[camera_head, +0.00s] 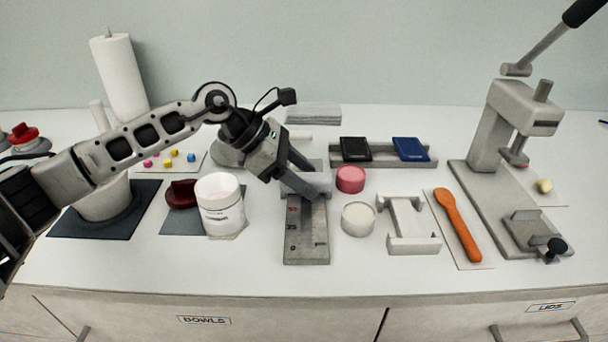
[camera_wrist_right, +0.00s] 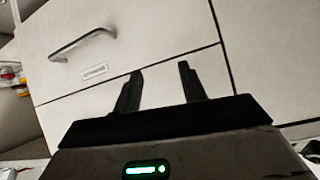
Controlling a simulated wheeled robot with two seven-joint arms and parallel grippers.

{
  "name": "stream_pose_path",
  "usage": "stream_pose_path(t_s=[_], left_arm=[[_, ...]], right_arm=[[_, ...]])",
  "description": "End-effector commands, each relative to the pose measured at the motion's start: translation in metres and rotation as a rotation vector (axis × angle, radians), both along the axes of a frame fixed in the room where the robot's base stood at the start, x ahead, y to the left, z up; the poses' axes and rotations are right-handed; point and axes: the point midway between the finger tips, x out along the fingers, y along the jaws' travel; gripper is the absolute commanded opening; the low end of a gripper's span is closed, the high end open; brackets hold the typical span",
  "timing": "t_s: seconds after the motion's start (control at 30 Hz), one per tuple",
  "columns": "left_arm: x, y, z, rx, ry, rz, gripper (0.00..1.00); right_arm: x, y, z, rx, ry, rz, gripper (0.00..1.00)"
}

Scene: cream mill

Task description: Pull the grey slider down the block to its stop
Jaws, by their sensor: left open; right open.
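The grey block (camera_head: 306,245) stands on the white counter with a scale of marks down its face. The light grey slider (camera_head: 318,183) sits across the block's upper part, above the marks. My left gripper (camera_head: 299,180) is open, its fingers pointing down right at the slider. Whether the fingers touch the slider or lie around it, I cannot tell. The gripper hides part of the slider and the block's top end. My right gripper (camera_wrist_right: 160,85) is open and empty in the right wrist view, in front of the drawer fronts below the counter.
Left of the block is a white jar (camera_head: 220,205). Right of it are a pink puck (camera_head: 350,179), a white round dish (camera_head: 358,219) and a white stand (camera_head: 413,239). The counter's front strip is clear.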

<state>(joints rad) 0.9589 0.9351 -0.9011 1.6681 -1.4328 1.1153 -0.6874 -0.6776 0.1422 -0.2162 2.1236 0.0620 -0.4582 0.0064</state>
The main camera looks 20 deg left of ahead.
Motion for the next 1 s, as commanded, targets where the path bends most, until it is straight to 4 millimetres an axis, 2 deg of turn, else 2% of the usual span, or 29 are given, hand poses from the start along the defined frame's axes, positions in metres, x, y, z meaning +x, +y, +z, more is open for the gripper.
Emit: stream_pose_path(t_s=[0.17,0.6,0.8,1.0], left_arm=[[-0.007,0.02,0.02,0.002,-0.005,0.003,0.51],[-0.033,0.086,0.092,0.002,-0.005,0.002,0.51],[-0.038,0.1,0.107,0.001,-0.003,0.001,0.51],[-0.04,0.102,0.11,0.0,-0.002,0.0,0.51]], right_arm=[[0.0,0.0,-0.005,0.004,0.001,-0.001,0.42],[0.001,0.002,-0.005,0.024,-0.009,-0.004,0.42],[0.002,0.003,-0.002,0.03,-0.017,-0.006,0.42],[0.002,0.003,-0.002,0.031,-0.015,-0.008,0.42]])
